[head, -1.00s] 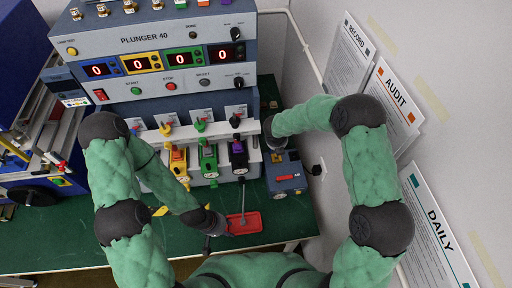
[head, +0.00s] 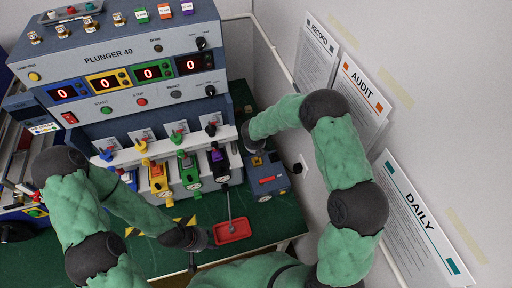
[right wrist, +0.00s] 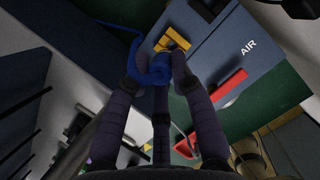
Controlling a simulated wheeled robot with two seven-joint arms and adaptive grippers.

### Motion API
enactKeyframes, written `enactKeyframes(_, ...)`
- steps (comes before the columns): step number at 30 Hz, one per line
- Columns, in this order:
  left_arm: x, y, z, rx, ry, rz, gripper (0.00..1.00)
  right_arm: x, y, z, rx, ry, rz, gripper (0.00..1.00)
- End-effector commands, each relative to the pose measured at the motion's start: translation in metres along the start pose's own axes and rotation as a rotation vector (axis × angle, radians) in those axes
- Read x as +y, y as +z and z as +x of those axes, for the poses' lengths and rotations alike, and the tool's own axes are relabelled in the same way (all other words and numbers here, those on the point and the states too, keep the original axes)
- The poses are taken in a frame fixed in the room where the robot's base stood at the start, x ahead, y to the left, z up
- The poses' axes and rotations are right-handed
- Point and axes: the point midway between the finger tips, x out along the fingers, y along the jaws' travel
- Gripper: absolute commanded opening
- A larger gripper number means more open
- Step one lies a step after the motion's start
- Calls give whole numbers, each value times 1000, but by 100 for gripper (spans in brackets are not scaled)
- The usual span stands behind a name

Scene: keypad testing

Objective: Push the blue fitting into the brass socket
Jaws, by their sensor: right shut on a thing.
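The blue fitting (right wrist: 160,68), with a blue hose looping from it, is between the fingertips of my right gripper (right wrist: 158,80), which is shut on it. The brass socket (right wrist: 173,40) is on the grey-blue box marked AIR (right wrist: 225,45), just beyond the fitting in the right wrist view. Whether the fitting touches the socket or enters it I cannot tell. In the head view the box (head: 268,182) stands right of the machine, with my right gripper over its back; the fitting is hidden there. My left gripper (head: 203,237) is low beside the red tray, its fingers unclear.
A red lever (right wrist: 229,84) sticks out of the AIR box. The red tray (head: 233,231) lies on the green table. The PLUNGER 40 machine (head: 120,60) with coloured valves stands behind. A white wall with posters (head: 425,220) bounds the right side.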

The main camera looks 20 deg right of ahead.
Motion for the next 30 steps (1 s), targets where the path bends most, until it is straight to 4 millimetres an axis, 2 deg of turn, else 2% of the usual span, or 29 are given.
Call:
enactKeyframes(15,-13,-1,36,0,0,0,40,1,-15,42,0,0,1,0)
enactKeyframes(30,-14,-2,40,0,0,0,40,1,-17,46,-1,0,0,0)
